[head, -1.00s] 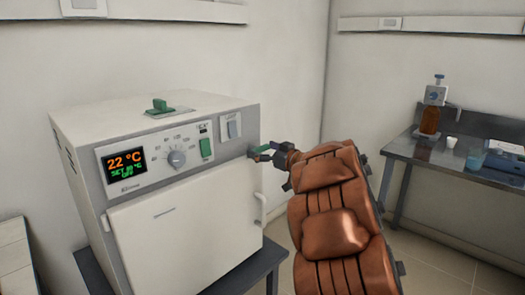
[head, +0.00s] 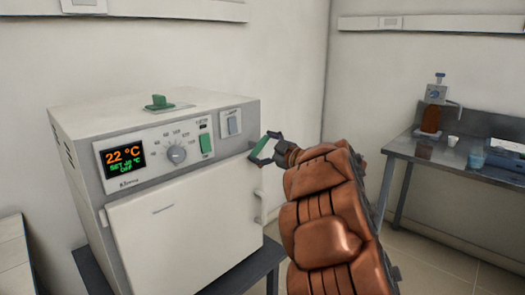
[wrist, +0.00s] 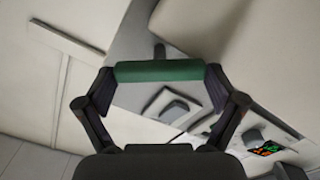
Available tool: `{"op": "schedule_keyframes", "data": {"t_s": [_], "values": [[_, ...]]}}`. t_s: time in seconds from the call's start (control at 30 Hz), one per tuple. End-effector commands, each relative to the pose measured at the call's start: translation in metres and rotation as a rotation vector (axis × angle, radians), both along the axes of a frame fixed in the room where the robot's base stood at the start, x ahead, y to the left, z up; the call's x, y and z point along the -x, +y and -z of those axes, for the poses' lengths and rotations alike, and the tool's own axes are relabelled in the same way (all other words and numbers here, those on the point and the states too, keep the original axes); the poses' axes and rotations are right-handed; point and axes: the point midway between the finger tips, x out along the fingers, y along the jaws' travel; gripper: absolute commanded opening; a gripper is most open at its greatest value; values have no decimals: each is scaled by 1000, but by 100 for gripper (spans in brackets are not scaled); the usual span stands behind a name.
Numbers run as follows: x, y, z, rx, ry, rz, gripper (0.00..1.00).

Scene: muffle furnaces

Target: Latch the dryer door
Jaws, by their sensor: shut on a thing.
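The dryer (head: 160,180) is a white box with a grey front panel. Its white door (head: 185,235) appears flush against the front, with a white handle (head: 260,209) at its right edge. A green latch handle (head: 263,147) is at the dryer's upper right front edge, tilted in the head view. My gripper (head: 266,149) is shut on this green handle. In the wrist view the green bar (wrist: 158,71) spans between the two fingertips of my gripper (wrist: 160,78). The latch's engagement behind the fingers cannot be seen.
The dryer stands on a dark table (head: 245,272). A metal bench (head: 440,155) with a brown bottle (head: 431,119) is at right.

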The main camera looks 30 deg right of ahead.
Motion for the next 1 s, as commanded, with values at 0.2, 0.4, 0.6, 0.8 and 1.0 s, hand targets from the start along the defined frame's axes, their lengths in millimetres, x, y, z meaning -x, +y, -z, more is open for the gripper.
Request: {"op": "schedule_keyframes", "data": {"t_s": [0.2,0.4,0.6,0.8,1.0], "values": [[1,0,4,203,-47,2,59],[0,1,5,389,-90,1,59],[0,1,6,570,-133,1,59],[0,1,7,726,-168,2,59],[1,0,6,842,-194,2,59]]}}
